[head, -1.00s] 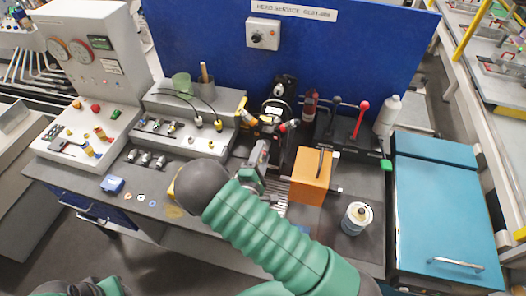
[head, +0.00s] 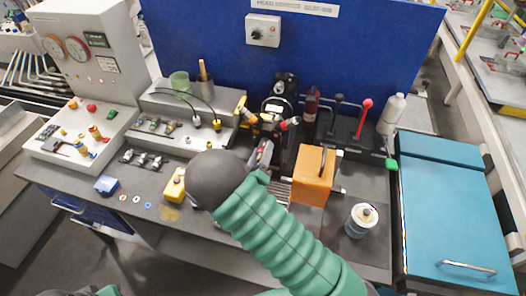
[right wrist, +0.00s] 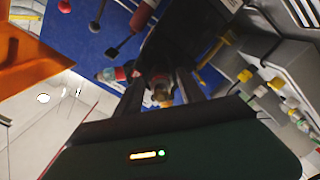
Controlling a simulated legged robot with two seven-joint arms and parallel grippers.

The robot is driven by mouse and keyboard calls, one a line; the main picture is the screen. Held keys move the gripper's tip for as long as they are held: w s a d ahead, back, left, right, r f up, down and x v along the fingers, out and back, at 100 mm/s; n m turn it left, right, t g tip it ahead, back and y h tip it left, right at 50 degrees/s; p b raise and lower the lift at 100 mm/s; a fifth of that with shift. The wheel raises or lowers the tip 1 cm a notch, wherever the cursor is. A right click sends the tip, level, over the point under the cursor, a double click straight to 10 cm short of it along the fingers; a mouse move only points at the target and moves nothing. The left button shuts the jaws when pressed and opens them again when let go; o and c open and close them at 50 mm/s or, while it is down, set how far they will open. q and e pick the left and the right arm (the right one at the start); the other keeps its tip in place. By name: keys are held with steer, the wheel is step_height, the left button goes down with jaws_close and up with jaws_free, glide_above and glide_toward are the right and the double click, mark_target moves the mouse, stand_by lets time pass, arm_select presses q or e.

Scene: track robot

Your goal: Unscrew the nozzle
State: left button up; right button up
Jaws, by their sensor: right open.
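My right gripper (head: 265,153) is in front of the black test head (head: 282,95) at the middle of the bench, partly hidden by my dark wrist and green arm. In the right wrist view its two dark fingers (right wrist: 160,92) stand apart. A small brass-coloured piece (right wrist: 160,84), perhaps the nozzle, shows between or just beyond the fingertips; I cannot tell whether they touch it. In the head view a red-tipped fitting (head: 290,123) and a yellow-tipped fitting (head: 243,108) stick out from the test head. My left gripper is out of view.
An orange block (head: 313,175) stands close right of the gripper. A white-and-blue can (head: 361,220), levers with a red knob (head: 363,118) and a white bottle (head: 391,113) are further right. A yellow box (head: 174,185) lies left of my wrist. A blue panel (head: 200,40) closes the back.

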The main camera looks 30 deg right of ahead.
steer(key=m+b, duration=0.2)
steer(key=m, duration=0.1)
steer(key=m+b, duration=0.1)
steer(key=m, duration=0.1)
steer(key=shift+f, duration=0.25)
steer(key=m+b, duration=0.3)
steer(key=m, duration=0.1)
steer(key=shift+r+m, duration=0.2)
steer(key=shift+m, duration=0.3)
